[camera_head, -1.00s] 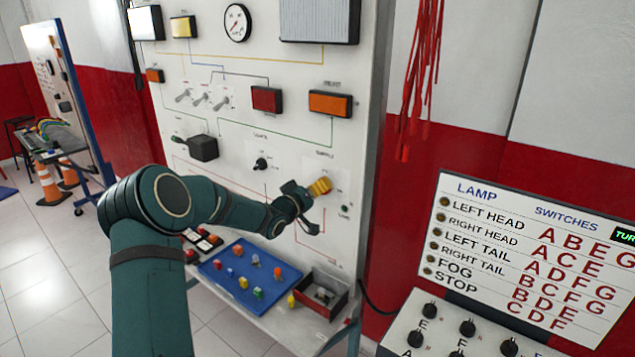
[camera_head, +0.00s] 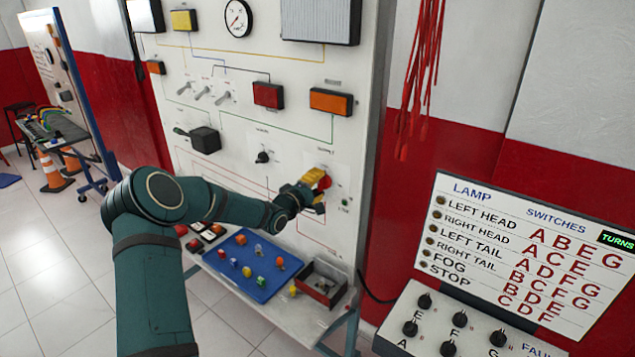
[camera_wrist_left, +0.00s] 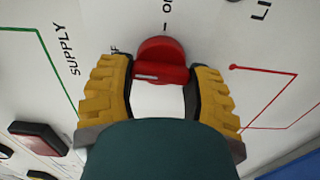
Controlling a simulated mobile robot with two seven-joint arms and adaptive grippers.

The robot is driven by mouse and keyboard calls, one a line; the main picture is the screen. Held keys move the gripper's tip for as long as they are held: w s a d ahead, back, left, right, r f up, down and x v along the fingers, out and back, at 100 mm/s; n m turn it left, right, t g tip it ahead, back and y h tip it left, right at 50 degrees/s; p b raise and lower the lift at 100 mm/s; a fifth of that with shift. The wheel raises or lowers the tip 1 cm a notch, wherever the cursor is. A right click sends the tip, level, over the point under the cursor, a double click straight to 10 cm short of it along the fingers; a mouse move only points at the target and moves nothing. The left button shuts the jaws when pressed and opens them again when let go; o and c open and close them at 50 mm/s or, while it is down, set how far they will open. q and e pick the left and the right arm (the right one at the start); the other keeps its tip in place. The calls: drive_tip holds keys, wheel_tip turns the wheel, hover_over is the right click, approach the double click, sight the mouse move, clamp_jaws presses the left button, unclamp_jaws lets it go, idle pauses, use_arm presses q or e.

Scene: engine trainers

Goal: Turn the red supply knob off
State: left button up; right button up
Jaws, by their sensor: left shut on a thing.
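The red supply knob (camera_head: 325,182) is on the lower right of the white panel, partly covered by my left gripper (camera_head: 315,179). In the left wrist view the knob (camera_wrist_left: 162,50) has a round red base and a raised bar. The bar, with a white line on its left part, lies between the yellow-padded fingers of my left gripper (camera_wrist_left: 160,80). The fingers are shut on it. A label ending in "F" is at the knob's upper left, partly hidden, and a cut-off label starting with "O" is above. My right gripper is not in view.
A black knob (camera_head: 262,157) is left of the gripper. A small green lamp (camera_head: 345,202) sits close at its lower right. Below are a blue tray (camera_head: 228,274) with colored parts and an open box (camera_head: 337,297). A lamp-switches board (camera_head: 490,240) stands at right.

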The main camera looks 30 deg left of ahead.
use_arm(q)
drive_tip(key=shift+n, duration=0.4)
drive_tip(key=o, duration=1.2)
drive_tip(key=s, duration=1.2)
drive_tip(key=shift+a, duration=0.45)
drive_tip(key=shift+s+f, duration=0.1)
